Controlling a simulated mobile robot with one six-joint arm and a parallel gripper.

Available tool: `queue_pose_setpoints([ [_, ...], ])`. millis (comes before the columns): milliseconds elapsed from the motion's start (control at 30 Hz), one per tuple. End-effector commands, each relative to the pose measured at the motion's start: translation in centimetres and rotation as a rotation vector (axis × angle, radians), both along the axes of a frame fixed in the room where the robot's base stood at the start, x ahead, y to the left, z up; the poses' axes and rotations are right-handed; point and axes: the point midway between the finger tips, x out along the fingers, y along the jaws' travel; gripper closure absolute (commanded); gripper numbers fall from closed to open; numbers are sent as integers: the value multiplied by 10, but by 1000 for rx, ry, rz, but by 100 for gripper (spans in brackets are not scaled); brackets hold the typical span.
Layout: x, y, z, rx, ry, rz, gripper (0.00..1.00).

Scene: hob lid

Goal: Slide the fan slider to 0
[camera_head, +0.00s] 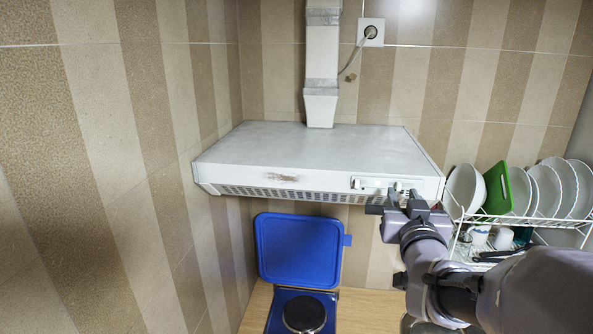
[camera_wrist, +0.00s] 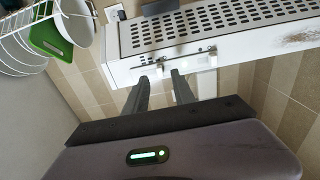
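The white range hood (camera_head: 300,160) has a control strip (camera_head: 378,184) at the right of its front face. Two small slider knobs show on it, a left one (camera_head: 357,183) and a right one (camera_head: 398,186). The markings are too small to read, so I cannot tell which is the fan slider. My gripper (camera_head: 383,201) is just in front of the strip, near the right knob. In the wrist view my gripper (camera_wrist: 160,75) has its two fingers apart with nothing held. One knob (camera_wrist: 160,65) shows just beyond the fingertips, and the other knob (camera_wrist: 212,49) is to their right.
A white dish rack (camera_head: 500,217) with plates and a green board (camera_head: 498,188) stands right of the hood, close to my arm. Below is a hob with a raised blue lid (camera_head: 300,250) and a black plate (camera_head: 305,314). The space before the hood's left part is free.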

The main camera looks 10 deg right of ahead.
Motion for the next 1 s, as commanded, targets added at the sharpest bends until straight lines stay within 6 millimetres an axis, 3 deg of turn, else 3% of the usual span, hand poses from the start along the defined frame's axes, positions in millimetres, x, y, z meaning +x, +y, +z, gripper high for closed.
queue_pose_setpoints([
  [200, 27, -8, 1, 2, 2, 0, 69],
  [500, 30, -9, 0, 0, 0, 0, 69],
  [533, 30, -9, 0, 0, 0, 0, 71],
  [700, 30, -9, 0, 0, 0, 0, 100],
  [1000, 30, -9, 0, 0, 0, 0, 100],
])
